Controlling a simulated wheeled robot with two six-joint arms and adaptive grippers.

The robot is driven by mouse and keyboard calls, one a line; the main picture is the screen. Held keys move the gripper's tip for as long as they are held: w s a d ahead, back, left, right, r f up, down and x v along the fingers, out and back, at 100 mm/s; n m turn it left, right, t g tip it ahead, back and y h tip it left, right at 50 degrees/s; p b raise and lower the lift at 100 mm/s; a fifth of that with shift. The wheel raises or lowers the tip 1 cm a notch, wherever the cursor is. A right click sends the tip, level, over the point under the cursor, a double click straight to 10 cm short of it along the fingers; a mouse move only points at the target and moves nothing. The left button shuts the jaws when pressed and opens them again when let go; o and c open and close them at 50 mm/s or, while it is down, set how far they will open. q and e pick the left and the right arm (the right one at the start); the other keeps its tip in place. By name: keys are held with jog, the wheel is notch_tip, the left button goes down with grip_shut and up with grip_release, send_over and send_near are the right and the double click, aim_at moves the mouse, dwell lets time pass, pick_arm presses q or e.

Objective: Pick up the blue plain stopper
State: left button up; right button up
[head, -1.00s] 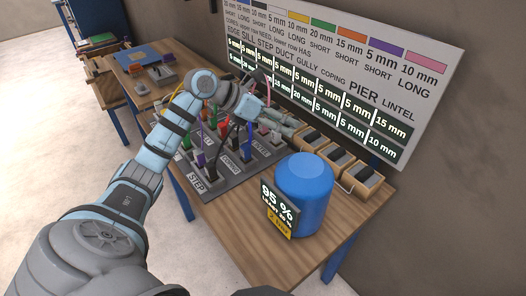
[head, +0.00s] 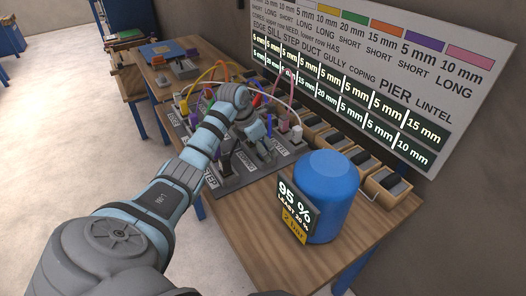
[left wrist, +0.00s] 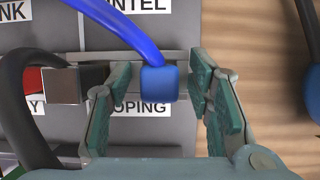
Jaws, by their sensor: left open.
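The blue stopper (left wrist: 160,84) is a small blue block at the end of a blue hose (left wrist: 135,35). In the left wrist view it is over the grey board, just above the COPING label (left wrist: 140,107). My left gripper (left wrist: 160,72) is open, with one teal-padded finger on each side of the stopper. My right gripper is not in view.
A dark hose with a grey-metal block (left wrist: 75,85) lies close left of my left finger. Other coloured hoses (head: 215,75) arch over the board. A blue tank (head: 332,190) stands to the right, near wooden bins (head: 390,185).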

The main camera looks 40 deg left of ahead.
pick_arm(q)
jog(key=shift+w, duration=0.1)
jog(key=c, duration=0.4)
grip_shut()
